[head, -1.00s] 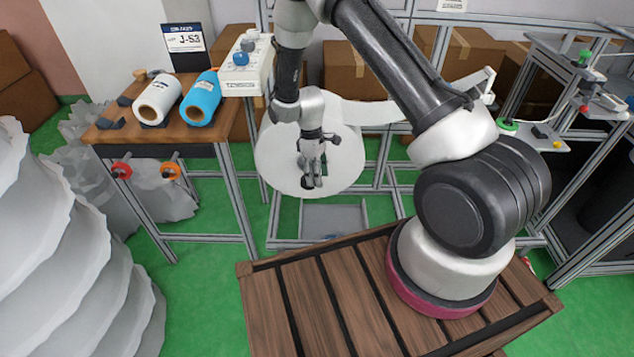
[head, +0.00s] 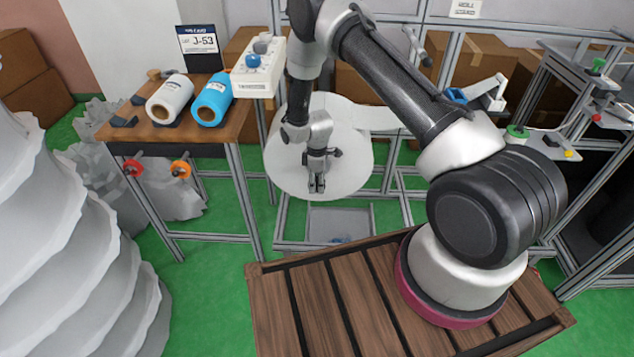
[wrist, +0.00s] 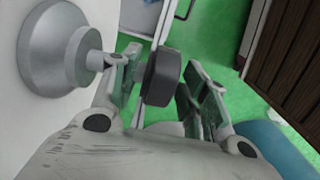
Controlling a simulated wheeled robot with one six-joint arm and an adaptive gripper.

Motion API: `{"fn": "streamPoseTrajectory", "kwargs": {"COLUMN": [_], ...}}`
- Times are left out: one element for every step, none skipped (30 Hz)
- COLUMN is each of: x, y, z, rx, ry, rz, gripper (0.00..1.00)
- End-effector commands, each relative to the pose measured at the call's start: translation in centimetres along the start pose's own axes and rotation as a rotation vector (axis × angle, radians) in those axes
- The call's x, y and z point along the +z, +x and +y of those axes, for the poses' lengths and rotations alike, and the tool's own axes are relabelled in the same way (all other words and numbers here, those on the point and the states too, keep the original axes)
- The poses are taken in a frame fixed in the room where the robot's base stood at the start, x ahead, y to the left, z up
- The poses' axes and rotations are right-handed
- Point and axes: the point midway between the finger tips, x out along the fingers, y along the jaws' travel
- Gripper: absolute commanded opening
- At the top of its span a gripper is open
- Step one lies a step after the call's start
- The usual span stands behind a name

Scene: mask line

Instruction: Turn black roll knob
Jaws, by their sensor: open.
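The black roll knob (wrist: 163,77) sits at the end of a short shaft from the silver hub (wrist: 62,48) of the white roll, which fills the left of the wrist view. My gripper (wrist: 165,92) is open with its two fingers on either side of the knob. The left finger is very close to the knob; I cannot tell if it touches. A gap shows on the right. In the head view my gripper (head: 316,188) points down in front of the large white roll (head: 355,160), and hides the knob there.
A wooden table (head: 145,125) on the left holds a white roll (head: 170,98) and a blue roll (head: 212,98). Red (head: 133,167) and orange (head: 181,169) knobs stick out below it. A metal frame (head: 285,225) surrounds the large roll.

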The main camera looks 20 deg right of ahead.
Motion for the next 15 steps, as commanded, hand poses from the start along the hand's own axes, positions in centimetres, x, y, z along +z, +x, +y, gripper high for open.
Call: {"fn": "streamPoseTrajectory", "kwargs": {"x": [-0.01, -0.01, -0.01, -0.01, -0.01, -0.01, -0.01, -0.01, -0.01, -0.02, -0.01, -0.01, -0.01, 0.0, 0.0], "y": [-0.01, -0.02, -0.03, -0.03, -0.04, -0.04, -0.04, -0.05, -0.05, -0.05, -0.05, -0.05, -0.04, -0.04, -0.04], "z": [0.02, 0.02, 0.02, 0.02, 0.02, 0.02, 0.02, 0.02, 0.01, 0.0, -0.01, -0.03, -0.04, -0.06, -0.08], "rx": [0.0, 0.0, 0.0, 0.0, 0.0, 0.0, 0.0, 0.0, 0.0, 0.0, 0.0, -0.001, -0.001, -0.001, -0.002], "ry": [0.0, 0.0, 0.0, 0.0, 0.0, 0.0, 0.0, 0.0, 0.0, 0.0, 0.0, 0.0, 0.0, 0.0, 0.0], "rz": [0.0, 0.0, 0.0, 0.0, 0.0, 0.0, 0.0, 0.0, 0.0, 0.0, 0.0, 0.0, 0.0, -0.001, -0.001], "gripper": [0.45, 0.45, 0.45, 0.45, 0.41, 0.34, 0.28, 0.23, 0.15, 0.1, 0.05, 0.03, 0.03, 0.03, 0.03]}}
